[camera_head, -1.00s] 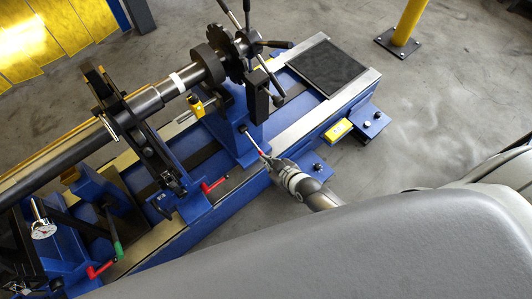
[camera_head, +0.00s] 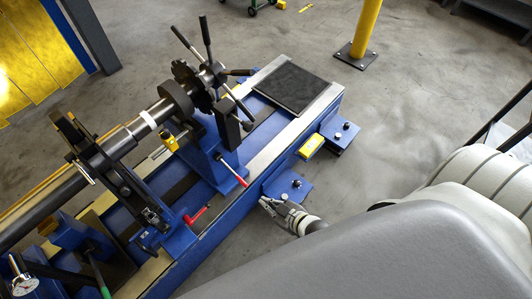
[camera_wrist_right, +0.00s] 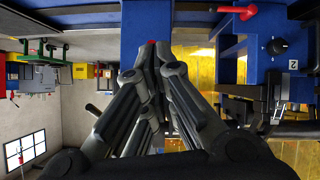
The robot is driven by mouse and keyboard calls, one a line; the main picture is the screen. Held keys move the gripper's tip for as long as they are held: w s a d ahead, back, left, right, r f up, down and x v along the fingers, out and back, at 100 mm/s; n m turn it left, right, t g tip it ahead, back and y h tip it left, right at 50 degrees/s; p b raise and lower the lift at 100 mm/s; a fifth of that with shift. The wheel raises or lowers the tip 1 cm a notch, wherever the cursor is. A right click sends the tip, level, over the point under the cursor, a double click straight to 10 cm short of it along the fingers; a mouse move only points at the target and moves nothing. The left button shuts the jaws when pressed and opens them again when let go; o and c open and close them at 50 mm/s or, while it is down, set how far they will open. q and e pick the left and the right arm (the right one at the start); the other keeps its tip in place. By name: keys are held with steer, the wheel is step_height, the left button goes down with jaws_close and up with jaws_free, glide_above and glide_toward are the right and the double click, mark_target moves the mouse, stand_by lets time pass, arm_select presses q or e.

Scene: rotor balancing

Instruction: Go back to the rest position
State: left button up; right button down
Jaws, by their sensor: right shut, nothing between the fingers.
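My right gripper (camera_head: 264,203) is shut and empty. It hangs beside the front side of the blue balancing machine (camera_head: 235,222), near a small blue foot bracket (camera_head: 288,185). A lever with a red tip (camera_head: 243,183) on the blue bearing stand lies a little above and left of the gripper, apart from it in the head view. In the right wrist view the closed fingers (camera_wrist_right: 150,52) point at a blue part of the machine, with a bit of red just beyond the tips. My left gripper is not in view.
A second red handle (camera_head: 196,215) sits on the machine's near side. The shaft (camera_head: 130,132) and the spoked hub (camera_head: 195,82) lie along the top. A yellow post (camera_head: 366,28) stands at the back. The grey floor (camera_head: 400,120) to the right is clear.

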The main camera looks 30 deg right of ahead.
steer(key=shift+f, duration=0.1)
stand_by(0.3)
steer(key=s+d+f+m+g+h, duration=0.1)
steer(key=s+d+f+g, duration=0.1)
steer(key=s+f, duration=0.45)
steer(key=s+d+f+m+g+h, duration=0.1)
steer(key=s+d+f+g, duration=0.15)
steer(key=s+f, duration=0.45)
steer(key=s+f+g, duration=0.2)
steer(key=s+f, duration=0.2)
steer(key=s, duration=0.3)
steer(key=s+f+m+g+h+p, duration=0.1)
steer(key=s+f+g, duration=0.2)
steer(key=s, duration=0.5)
steer(key=shift+s+a+f, duration=0.15)
steer(key=shift+s+f, duration=0.15)
steer(key=shift+f, duration=0.45)
steer(key=shift+w, duration=0.1)
